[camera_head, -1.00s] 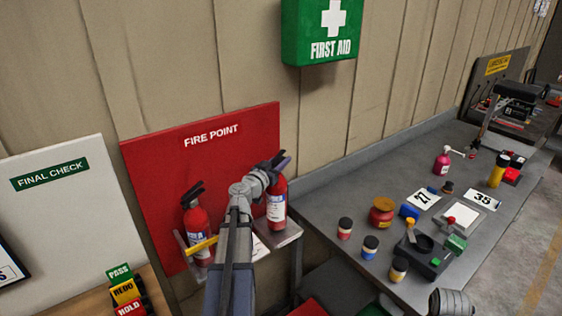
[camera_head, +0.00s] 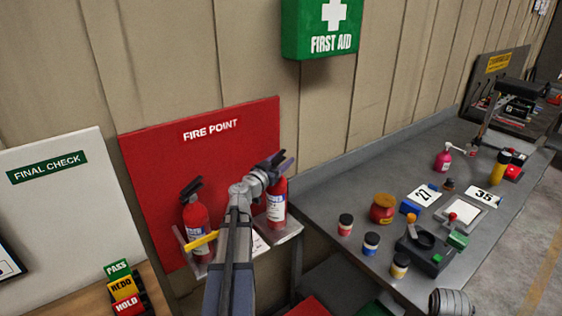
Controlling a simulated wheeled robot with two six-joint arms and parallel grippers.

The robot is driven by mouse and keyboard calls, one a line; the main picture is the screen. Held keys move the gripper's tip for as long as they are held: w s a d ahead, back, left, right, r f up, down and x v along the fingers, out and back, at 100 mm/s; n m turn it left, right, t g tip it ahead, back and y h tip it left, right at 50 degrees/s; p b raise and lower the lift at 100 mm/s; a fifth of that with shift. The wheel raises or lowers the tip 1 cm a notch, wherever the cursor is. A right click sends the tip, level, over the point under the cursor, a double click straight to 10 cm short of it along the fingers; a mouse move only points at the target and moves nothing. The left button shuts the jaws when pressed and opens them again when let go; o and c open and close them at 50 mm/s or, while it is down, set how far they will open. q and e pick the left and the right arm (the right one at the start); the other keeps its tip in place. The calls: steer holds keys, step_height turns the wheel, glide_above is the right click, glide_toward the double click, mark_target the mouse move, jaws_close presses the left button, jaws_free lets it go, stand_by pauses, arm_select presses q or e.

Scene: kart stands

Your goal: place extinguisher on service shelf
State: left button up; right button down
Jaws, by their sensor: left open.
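Two red fire extinguishers with black tops stand before the red FIRE POINT board (camera_head: 170,150). The left extinguisher (camera_head: 196,222) is upright in a metal holder with a yellow bar across its front. The right extinguisher (camera_head: 277,205) is upright on a small grey metal shelf (camera_head: 285,232). My left gripper (camera_head: 281,163) is open at the top of the right extinguisher, and my arm covers part of that extinguisher's left side. Whether the fingers touch it I cannot tell.
A green FIRST AID box (camera_head: 322,28) hangs above. PASS, REDO and HOLD blocks (camera_head: 123,288) stand at lower left.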

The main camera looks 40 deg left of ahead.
arm_select(q)
steer(key=shift+r, duration=0.25)
steer(key=s+d, duration=0.1)
steer(key=s, duration=1.1)
steer(key=shift+d, duration=0.2)
steer(key=shift+f, duration=0.15)
steer(key=w+d+f+m+g+h, duration=0.2)
steer(key=d+f+g+h, duration=0.15)
steer(key=d, duration=0.55)
steer(key=w+d+f+m+g+h, duration=0.15)
steer(key=d+f, duration=0.25)
steer(key=d, duration=0.6)
steer(key=w+d+f+m+g+h, duration=0.2)
steer(key=d+f+g+h, duration=0.15)
steer(key=d, duration=0.55)
steer(key=s+d+f+g, duration=0.3)
steer(key=d+f, duration=0.1)
steer(key=d, duration=0.2)
steer(key=s+d+f+g, duration=0.3)
steer(key=d, duration=0.3)
steer(key=s+d+f+g+y, duration=0.3)
steer(key=s+d+y, duration=0.3)
steer(key=s+y, duration=0.2)
steer(key=shift+s+f+g, duration=0.4)
steer(key=shift+s+g, duration=0.05)
steer(key=shift+s, duration=0.95)
